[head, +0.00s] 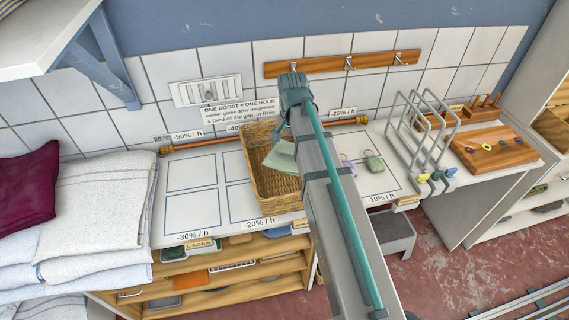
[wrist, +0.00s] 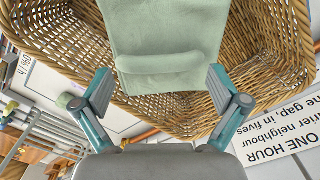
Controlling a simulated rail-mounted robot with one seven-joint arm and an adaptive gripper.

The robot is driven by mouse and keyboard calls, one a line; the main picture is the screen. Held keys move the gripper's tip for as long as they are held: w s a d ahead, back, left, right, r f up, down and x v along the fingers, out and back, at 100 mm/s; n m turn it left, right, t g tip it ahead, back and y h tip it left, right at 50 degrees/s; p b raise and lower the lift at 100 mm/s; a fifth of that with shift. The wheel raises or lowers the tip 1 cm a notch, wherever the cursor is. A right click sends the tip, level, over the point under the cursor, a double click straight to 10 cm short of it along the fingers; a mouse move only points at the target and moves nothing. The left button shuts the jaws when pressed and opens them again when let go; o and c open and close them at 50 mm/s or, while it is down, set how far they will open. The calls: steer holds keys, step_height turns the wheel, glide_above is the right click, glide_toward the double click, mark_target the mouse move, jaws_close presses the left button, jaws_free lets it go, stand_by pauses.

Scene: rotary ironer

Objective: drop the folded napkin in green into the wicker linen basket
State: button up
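The folded green napkin (head: 281,157) is pale green and shows at the right part of the wicker linen basket (head: 262,190), partly hidden by my arm in the head view. In the wrist view the napkin (wrist: 165,45) lies beyond my fingers, against the woven inside of the basket (wrist: 60,35). My gripper (wrist: 160,72) is open, with its two fingers wide apart on either side of the napkin's near end. I see no finger closed on it. Whether the napkin rests on the basket's floor cannot be told.
The basket stands on a white counter with marked rectangles (head: 191,173). A grey wire rack (head: 420,130) and a wooden pegboard (head: 490,146) stand to the right. Folded white linens (head: 95,210) and a maroon cloth (head: 28,188) lie at the left. A hook rail (head: 345,62) is on the wall.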

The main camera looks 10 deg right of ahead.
stand_by(0.3)
step_height(320, 180, up, 12)
stand_by(0.6)
stand_by(0.3)
